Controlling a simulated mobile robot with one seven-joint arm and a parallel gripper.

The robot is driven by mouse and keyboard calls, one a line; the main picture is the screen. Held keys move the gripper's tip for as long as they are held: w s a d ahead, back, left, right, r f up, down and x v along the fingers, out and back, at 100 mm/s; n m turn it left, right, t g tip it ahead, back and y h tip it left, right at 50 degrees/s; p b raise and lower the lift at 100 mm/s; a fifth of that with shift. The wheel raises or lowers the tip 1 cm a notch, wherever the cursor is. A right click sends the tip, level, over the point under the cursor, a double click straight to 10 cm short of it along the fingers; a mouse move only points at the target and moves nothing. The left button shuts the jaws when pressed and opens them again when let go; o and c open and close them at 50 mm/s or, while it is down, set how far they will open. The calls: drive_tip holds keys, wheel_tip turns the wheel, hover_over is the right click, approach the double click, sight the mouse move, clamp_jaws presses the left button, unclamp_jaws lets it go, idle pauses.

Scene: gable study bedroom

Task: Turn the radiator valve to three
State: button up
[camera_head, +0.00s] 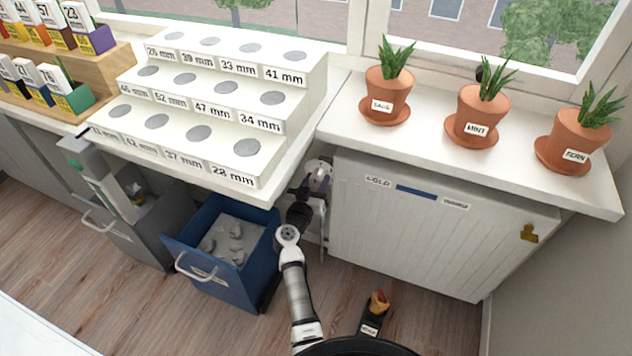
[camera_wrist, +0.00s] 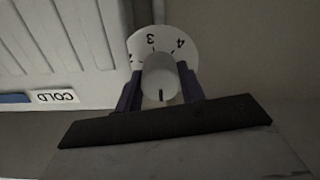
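The radiator valve is a pale round knob (camera_wrist: 160,78) in front of a white dial (camera_wrist: 138,42), in the wrist view. A short dark line marks the low part of the knob, pointing down in the picture. My gripper (camera_wrist: 161,72) has one dark purple finger on each side of the knob, seemingly touching it. In the head view my gripper (camera_head: 308,188) reaches the white valve (camera_head: 321,168) at the radiator's left end; the dial is unreadable there.
The white radiator (camera_head: 430,235) carries a COLD label (camera_head: 378,181) and a blue strip (camera_head: 415,191). A sill (camera_head: 350,110) with potted plants overhangs it. An open blue drawer (camera_head: 175,245) stands left of my arm. A small dark object with an orange-red top (camera_head: 376,308) is on the floor.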

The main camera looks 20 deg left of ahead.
drive_tip(key=c, duration=0.4)
drive_tip(key=shift+o, duration=0.2)
